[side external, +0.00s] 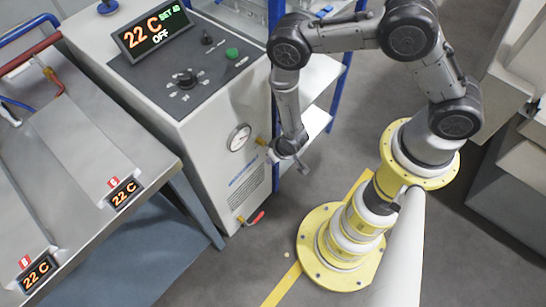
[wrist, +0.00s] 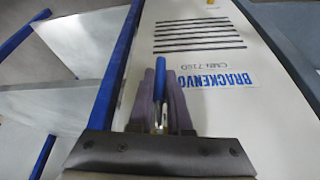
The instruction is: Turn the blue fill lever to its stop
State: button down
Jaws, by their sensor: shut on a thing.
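The blue fill lever (wrist: 160,80) shows in the wrist view as a slim blue handle with a bare metal part below it. My gripper (wrist: 160,75) has its two grey fingers on either side of the handle and is shut on it. In the side view my gripper (side external: 289,152) is at the right side of the white machine (side external: 215,120), beside a brass fitting (side external: 262,141). The blue handle cannot be made out there.
A red lever (side external: 256,217) on a brass outlet is low on the machine. A round gauge (side external: 239,137) is on its front. The display (side external: 152,35) reads 22 C, SET 40, OFF. A metal bench (side external: 80,150) is left; blue-framed shelving (side external: 325,100) stands behind the arm.

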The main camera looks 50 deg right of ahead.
jog(key=shift+y, duration=0.3)
jog(key=a+r+m+t+y, duration=0.1)
jog(key=a+r+m+y, duration=0.3)
jog(key=y, duration=1.1)
jog(key=shift+a+r+t+y, duration=0.2)
jog(key=shift+t+y, duration=0.1)
jog(key=shift+y, duration=0.1)
dwell(0.5)
jog(key=shift+w, duration=0.1)
jog(key=c, duration=0.8)
grip_release()
jog(key=shift+c, duration=0.2)
jog(key=shift+d, duration=0.1)
